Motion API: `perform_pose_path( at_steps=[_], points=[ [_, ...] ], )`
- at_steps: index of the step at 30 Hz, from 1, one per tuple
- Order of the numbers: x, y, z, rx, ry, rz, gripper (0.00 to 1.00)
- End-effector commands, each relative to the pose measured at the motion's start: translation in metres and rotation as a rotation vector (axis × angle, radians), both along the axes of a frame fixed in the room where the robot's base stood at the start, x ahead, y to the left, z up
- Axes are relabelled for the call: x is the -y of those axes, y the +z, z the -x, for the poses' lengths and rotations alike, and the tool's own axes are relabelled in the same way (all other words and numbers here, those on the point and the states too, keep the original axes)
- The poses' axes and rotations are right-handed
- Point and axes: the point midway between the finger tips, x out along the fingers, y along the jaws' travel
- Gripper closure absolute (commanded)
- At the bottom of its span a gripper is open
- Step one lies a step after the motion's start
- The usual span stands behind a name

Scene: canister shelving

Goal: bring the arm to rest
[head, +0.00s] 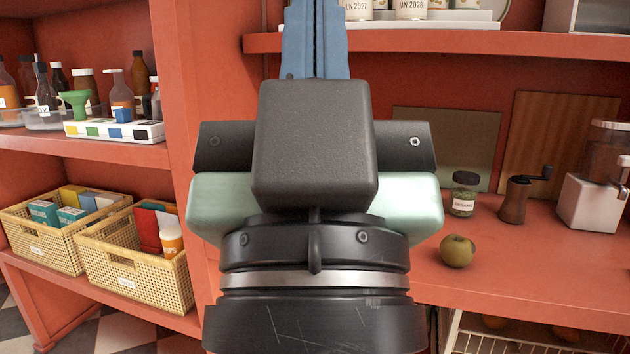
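My gripper (316,12) stands large in the middle of the head view, seen from behind, pointing up and away. Its two blue fingers lie side by side with no clear gap, so it looks shut. The fingertips run out past the top edge of the picture. No held object shows between the visible parts of the fingers. The gripper body hides the middle of the shelving behind it.
An upper red shelf (540,43) carries canisters (411,9) on a white tray. On the counter (520,262) are a sesame jar (464,195), a round fruit (457,251) and a pepper mill (515,201). Bottles and baskets (130,273) fill the left shelves.

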Motion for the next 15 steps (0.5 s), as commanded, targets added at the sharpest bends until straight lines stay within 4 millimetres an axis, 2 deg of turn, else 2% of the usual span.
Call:
perform_pose_path(
  at_steps=[1,9,15],
  points=[
    [0.0,0.033,0.0,0.0,0.0,0.0,1.0],
    [0.0,0.116,0.0,0.0,0.001,0.001,1.0],
    [-0.001,0.166,0.0,-0.001,0.001,0.001,1.0]
  ],
)
